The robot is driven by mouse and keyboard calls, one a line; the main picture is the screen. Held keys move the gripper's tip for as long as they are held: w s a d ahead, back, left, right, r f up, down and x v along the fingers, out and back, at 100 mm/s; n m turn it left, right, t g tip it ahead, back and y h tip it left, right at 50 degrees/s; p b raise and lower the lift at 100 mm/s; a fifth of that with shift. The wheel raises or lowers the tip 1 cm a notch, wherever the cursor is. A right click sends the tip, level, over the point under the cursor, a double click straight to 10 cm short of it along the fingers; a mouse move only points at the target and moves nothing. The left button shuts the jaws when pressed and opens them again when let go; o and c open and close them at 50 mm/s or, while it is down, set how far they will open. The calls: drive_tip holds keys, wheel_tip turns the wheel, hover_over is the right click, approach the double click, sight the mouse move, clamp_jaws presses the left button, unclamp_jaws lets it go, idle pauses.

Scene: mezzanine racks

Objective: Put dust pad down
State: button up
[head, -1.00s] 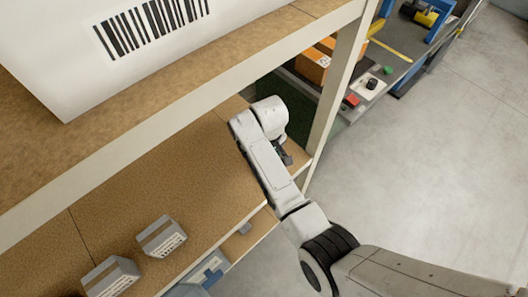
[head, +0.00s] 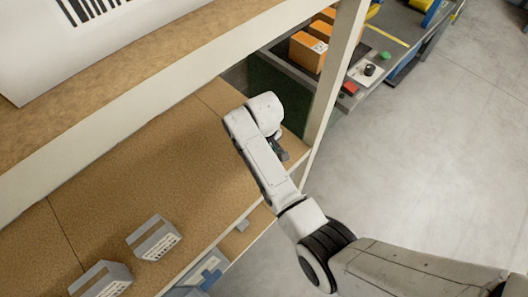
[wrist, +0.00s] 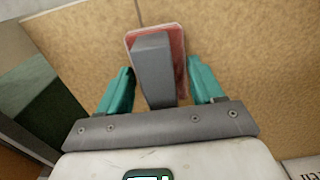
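The dust pad (wrist: 155,60), a reddish pad with a grey block handle on top, shows in the wrist view over the tan shelf board (wrist: 240,50). It appears to lie flat on the board. My gripper (wrist: 161,88) has its two teal fingers spread on either side of the pad's near end, with a gap between each finger and the grey handle. In the head view, my gripper (head: 279,150) is at the right end of the middle shelf (head: 150,170), close to the rack's upright. The pad cannot be made out there.
Two small grey boxes (head: 153,238) (head: 101,280) stand at the shelf's front left. A large barcoded box (head: 70,40) is on the shelf above. The white upright (head: 330,85) is just right of my gripper. Behind it is a workbench with orange boxes (head: 308,50). The floor at right is clear.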

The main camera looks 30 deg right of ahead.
drive_tip(key=o, duration=0.4)
wheel_tip(320, 180, up, 12)
drive_tip(key=shift+r, duration=0.15)
idle(0.4)
